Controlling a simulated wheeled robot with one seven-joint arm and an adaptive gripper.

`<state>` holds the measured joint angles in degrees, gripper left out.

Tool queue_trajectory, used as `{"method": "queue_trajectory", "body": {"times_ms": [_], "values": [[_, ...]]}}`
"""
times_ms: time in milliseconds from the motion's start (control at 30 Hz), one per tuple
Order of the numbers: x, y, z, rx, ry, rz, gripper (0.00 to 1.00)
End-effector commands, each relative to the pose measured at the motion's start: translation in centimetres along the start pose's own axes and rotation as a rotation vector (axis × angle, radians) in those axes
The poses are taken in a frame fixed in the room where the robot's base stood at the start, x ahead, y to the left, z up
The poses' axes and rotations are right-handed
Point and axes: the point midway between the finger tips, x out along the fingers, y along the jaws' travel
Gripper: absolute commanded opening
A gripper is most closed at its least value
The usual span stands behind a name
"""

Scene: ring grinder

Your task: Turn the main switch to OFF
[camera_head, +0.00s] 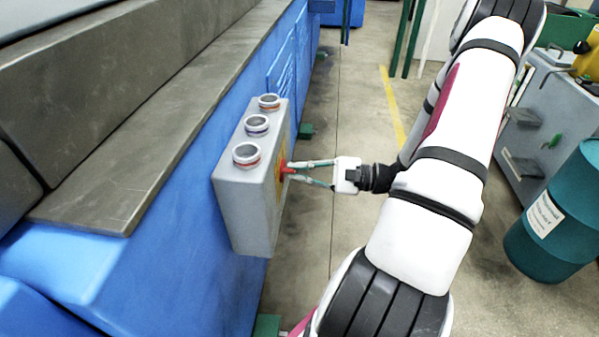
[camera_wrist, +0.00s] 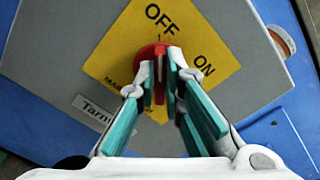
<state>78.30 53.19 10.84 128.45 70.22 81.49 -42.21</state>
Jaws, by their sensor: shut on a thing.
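The red main switch (camera_wrist: 150,52) sits on a yellow diamond plate (camera_wrist: 118,45) marked OFF and ON. In the wrist view its grip bar stands upright and lines up with the tick under OFF; ON lies to the right. My gripper (camera_wrist: 164,75) is shut on the bar, one fingertip on each side. The fingers hide part of the plate's lower lettering. In the head view the switch (camera_head: 284,171) shows as a small red spot on the side of the grey control box (camera_head: 238,200), with my gripper (camera_head: 291,171) reaching it from the right.
Several round fittings (camera_head: 257,125) stand on top of the box. The box is on the blue machine (camera_head: 160,235). A teal drum (camera_head: 560,215) and a grey cabinet (camera_head: 545,110) stand at the right. Bare concrete floor (camera_head: 345,100) lies between.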

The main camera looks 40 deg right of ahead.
Motion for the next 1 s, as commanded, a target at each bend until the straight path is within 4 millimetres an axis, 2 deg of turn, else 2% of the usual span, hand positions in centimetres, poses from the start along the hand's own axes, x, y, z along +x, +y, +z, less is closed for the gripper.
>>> {"method": "queue_trajectory", "body": {"times_ms": [567,600,667,1000], "values": [[-0.10,0.13,-0.05,-0.033,0.003,0.002,0.00],[-0.10,0.13,-0.05,-0.032,0.003,0.002,0.14],[-0.09,0.13,-0.05,-0.032,0.003,0.002,0.27],[-0.16,0.06,-0.03,-0.032,0.001,0.000,0.29]]}}
